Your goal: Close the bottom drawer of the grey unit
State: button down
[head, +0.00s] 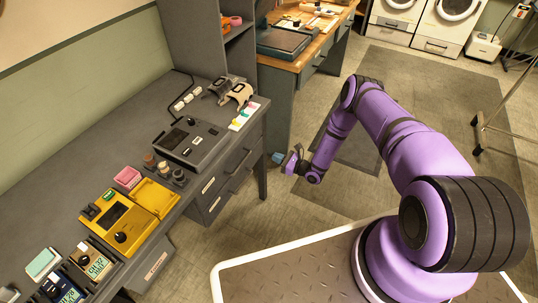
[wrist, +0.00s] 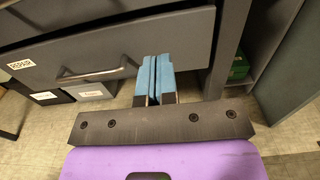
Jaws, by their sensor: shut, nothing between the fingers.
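The grey unit (head: 262,128) is a desk with two stacked drawers under its right end. The bottom drawer (head: 230,190) has a dark grey front, a bar handle and a small white label. My gripper (head: 278,158) is shut and empty, to the right of the drawers. Its blue fingertips (wrist: 154,75) overlap the drawer front right of the handle (wrist: 95,75); contact cannot be told.
A desk leg (wrist: 228,45) stands just right of the drawer in the wrist view. The desk top holds a yellow device (head: 118,222) and other instruments. Open floor (head: 250,235) lies between the desk and my base.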

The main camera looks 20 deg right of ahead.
jog(key=v, duration=0.8)
jog(key=w+a+r+n+g+y, duration=0.15)
jog(key=r+n+g, duration=0.3)
jog(key=r, duration=0.75)
jog(key=w+r+n+g+y, duration=0.25)
jog(key=r+n+g, duration=0.2)
jog(key=r, duration=0.75)
jog(key=s+a+r+n+g+h, duration=0.2)
jog(key=s+r+n, duration=0.15)
jog(key=r, duration=0.75)
jog(key=s+a+r+n+g+h, duration=0.25)
jog(key=r+n, duration=0.25)
jog(key=r, duration=0.6)
jog(key=s+r+n+h, duration=0.6)
jog(key=s+r+h, duration=0.1)
jog(key=s+r, duration=0.9)
jog(key=s+d+r+n+t+h, duration=0.1)
jog(key=s+d+r+t+h, duration=0.1)
jog(key=s, duration=0.6)
jog(key=s+d+r+n+t+h, duration=0.2)
jog(key=s+d+r+t+h, duration=0.1)
jog(key=s, duration=0.5)
jog(key=shift+d+r+t, duration=0.15)
jog(key=shift+r+t, duration=0.3)
jog(key=shift+r, duration=0.9)
jog(key=shift+n, duration=0.25)
